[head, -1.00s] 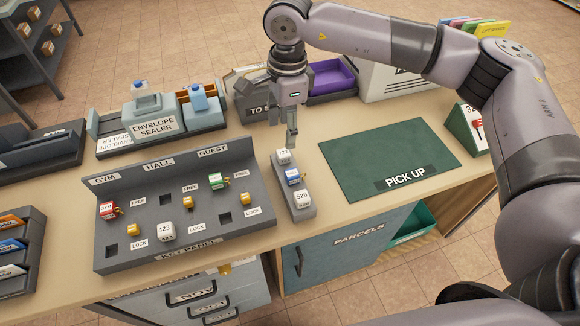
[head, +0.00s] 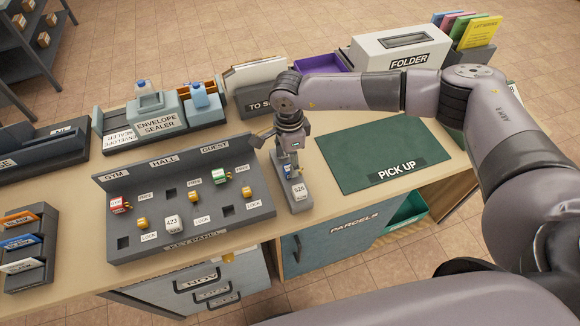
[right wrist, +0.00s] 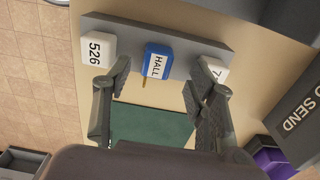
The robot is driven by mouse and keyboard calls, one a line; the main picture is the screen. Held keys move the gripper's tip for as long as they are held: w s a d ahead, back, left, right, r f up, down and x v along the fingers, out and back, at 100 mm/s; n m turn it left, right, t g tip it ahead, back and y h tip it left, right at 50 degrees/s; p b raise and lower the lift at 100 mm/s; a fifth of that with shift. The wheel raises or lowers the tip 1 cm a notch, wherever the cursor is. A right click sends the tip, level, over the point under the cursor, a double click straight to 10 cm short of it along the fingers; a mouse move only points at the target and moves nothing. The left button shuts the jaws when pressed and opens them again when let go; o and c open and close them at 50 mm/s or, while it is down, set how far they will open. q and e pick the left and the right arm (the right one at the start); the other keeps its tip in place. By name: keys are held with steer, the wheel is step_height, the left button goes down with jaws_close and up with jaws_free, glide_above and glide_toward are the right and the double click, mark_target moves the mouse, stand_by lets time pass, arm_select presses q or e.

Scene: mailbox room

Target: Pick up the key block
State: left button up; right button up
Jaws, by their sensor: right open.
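The blue key block (right wrist: 157,62), labelled HALL, sits on a narrow grey holder (right wrist: 135,30) between two white number blocks. My right gripper is open and empty, just over the holder. In the right wrist view its two fingers (right wrist: 157,85) are apart, one to each side of the blue block in the picture, and not visibly touching it. My left gripper is not in view.
White block 526 (right wrist: 95,48) and another white block (right wrist: 213,70) flank the key block closely. The grey key panel (head: 185,237) with several small blocks stands to the left. The green PICK UP mat (head: 375,150) on the right is clear.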

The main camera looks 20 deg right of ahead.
steer(key=f, duration=0.1)
steer(key=f+p, duration=0.1)
steer(key=f, duration=0.1)
steer(key=shift+s+d+f, duration=0.1)
steer(key=shift+s+f, duration=0.05)
steer(key=shift+s, duration=0.05)
steer(key=shift+f, duration=0.3)
steer(key=shift+c, duration=0.3)
steer(key=c, duration=1)
steer(key=shift+r, duration=0.1)
steer(key=shift+c, duration=0.2)
